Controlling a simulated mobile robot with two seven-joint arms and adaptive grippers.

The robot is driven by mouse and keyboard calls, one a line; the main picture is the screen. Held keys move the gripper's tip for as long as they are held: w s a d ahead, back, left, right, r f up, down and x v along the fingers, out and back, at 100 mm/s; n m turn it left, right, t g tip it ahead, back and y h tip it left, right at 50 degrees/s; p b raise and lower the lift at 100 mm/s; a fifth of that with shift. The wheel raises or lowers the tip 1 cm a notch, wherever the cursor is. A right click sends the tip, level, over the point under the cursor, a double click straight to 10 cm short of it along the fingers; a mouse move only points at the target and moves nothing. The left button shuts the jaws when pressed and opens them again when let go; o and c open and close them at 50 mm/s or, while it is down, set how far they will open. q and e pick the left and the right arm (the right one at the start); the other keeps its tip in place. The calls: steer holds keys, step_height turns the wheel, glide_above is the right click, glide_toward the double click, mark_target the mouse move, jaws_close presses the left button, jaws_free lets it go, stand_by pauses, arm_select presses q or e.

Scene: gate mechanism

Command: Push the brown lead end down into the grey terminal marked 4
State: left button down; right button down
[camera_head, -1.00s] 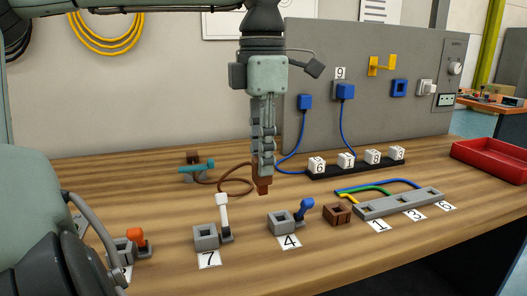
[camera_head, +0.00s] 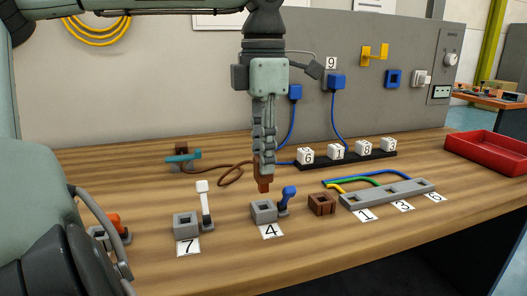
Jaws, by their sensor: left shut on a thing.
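My left gripper (camera_head: 264,155) points straight down and is shut on the brown lead end (camera_head: 264,184). The brown lead end hangs upright, its tip just above and behind the grey terminal marked 4 (camera_head: 263,211) in the picture; a small gap shows between them. The terminal has a square dark opening on top, a blue lever (camera_head: 288,196) standing at its right side, and a white card with 4 (camera_head: 271,231) in front. The brown lead (camera_head: 232,175) runs left from the gripper along the table. My right gripper is not in view.
Left stands grey terminal 7 (camera_head: 186,225) with a raised white lever (camera_head: 204,200). A brown block (camera_head: 322,204) and a grey strip (camera_head: 385,196) with coloured leads lie to the right. A dark rack with numbered cubes (camera_head: 335,152) and a red tray (camera_head: 488,148) are farther back.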

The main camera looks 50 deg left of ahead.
mark_target(264, 179)
arm_select(q)
steer(key=shift+f, duration=0.15)
steer(key=shift+f+b, duration=0.9)
steer(key=shift+f, duration=0.15)
steer(key=shift+f+b, duration=0.95)
steer(key=shift+f, duration=0.45)
stand_by(0.6)
steer(key=c, duration=1.2)
jaws_free()
